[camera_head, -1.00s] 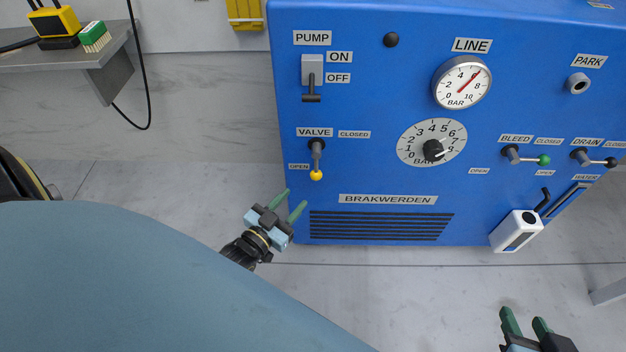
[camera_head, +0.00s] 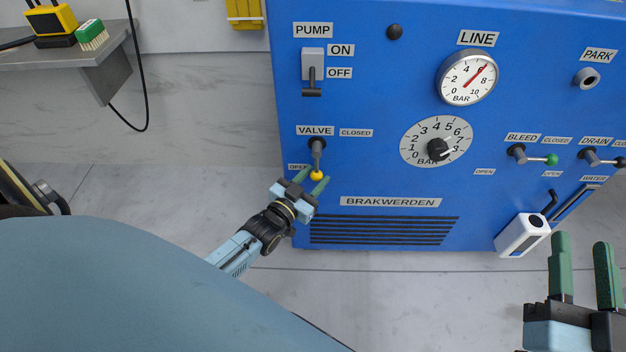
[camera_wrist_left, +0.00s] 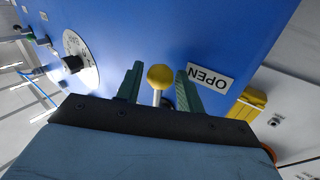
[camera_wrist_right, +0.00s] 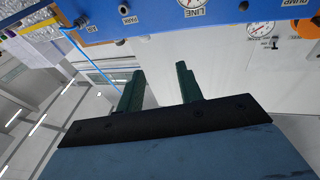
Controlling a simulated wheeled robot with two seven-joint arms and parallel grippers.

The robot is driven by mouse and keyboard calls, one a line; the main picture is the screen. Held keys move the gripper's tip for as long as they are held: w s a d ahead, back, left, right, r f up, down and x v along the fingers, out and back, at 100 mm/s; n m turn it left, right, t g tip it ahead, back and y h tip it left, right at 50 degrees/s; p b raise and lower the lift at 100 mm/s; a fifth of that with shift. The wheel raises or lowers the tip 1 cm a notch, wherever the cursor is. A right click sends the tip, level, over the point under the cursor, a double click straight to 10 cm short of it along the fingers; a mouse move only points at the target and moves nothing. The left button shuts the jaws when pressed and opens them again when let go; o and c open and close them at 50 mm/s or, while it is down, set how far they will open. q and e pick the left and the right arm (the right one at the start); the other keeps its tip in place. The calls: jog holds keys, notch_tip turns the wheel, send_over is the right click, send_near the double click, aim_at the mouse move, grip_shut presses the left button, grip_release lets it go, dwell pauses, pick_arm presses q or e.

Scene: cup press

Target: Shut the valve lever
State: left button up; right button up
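The valve lever (camera_head: 317,158) is a grey lever with a yellow ball end on the blue panel, below the VALVE label. It hangs down, pointing toward the OPEN side label, with a CLOSED label (camera_head: 356,133) to the upper right. My left gripper (camera_head: 309,180) is open at the yellow ball. In the left wrist view the yellow ball (camera_wrist_left: 160,77) shows between the two green fingers, with gaps on both sides. My right gripper (camera_head: 582,262) is open and empty at the lower right, away from the panel. Its green fingers also show apart in the right wrist view (camera_wrist_right: 159,88).
The blue panel also carries a pump switch (camera_head: 312,72), a round dial (camera_head: 436,141), a line gauge (camera_head: 467,77), and bleed (camera_head: 532,155) and drain (camera_head: 601,158) levers. A white device (camera_head: 522,235) hangs at its lower right. The floor in front is clear.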

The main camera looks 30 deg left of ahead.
pick_arm(q)
grip_shut()
dwell(0.3)
